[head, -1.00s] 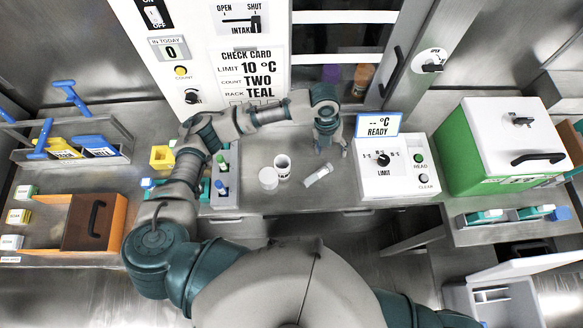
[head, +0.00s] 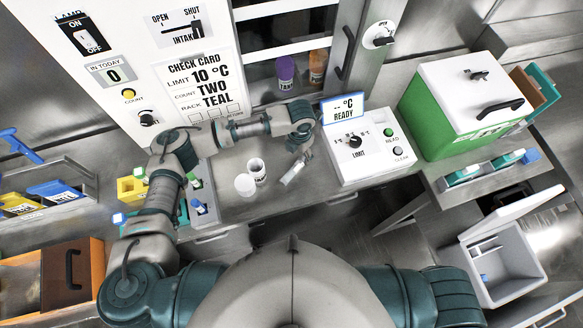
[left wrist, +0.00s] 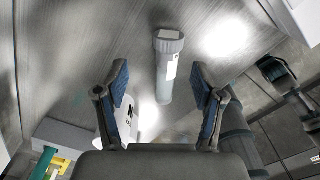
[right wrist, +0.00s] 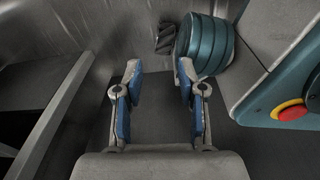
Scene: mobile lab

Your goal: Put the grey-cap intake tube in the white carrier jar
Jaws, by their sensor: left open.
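The grey-cap tube (head: 292,174) lies on the steel bench, a clear tube with a grey cap and a white label. In the left wrist view the tube (left wrist: 167,75) shows beyond and between the fingers, cap away from me. My left gripper (head: 301,147) is open and empty just behind the tube; its fingers also show in the left wrist view (left wrist: 162,80). The white carrier jar (head: 258,174) stands open left of the tube, with a white round lid (head: 245,185) beside it. My right gripper (right wrist: 160,75) is open and empty, away from the bench.
The limit box (head: 355,157) with its READY display stands right of the tube. A rack with several tubes (head: 203,208) is left of the jar. A green box (head: 455,125) is at right, and an open white cooler (head: 510,265) is at lower right.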

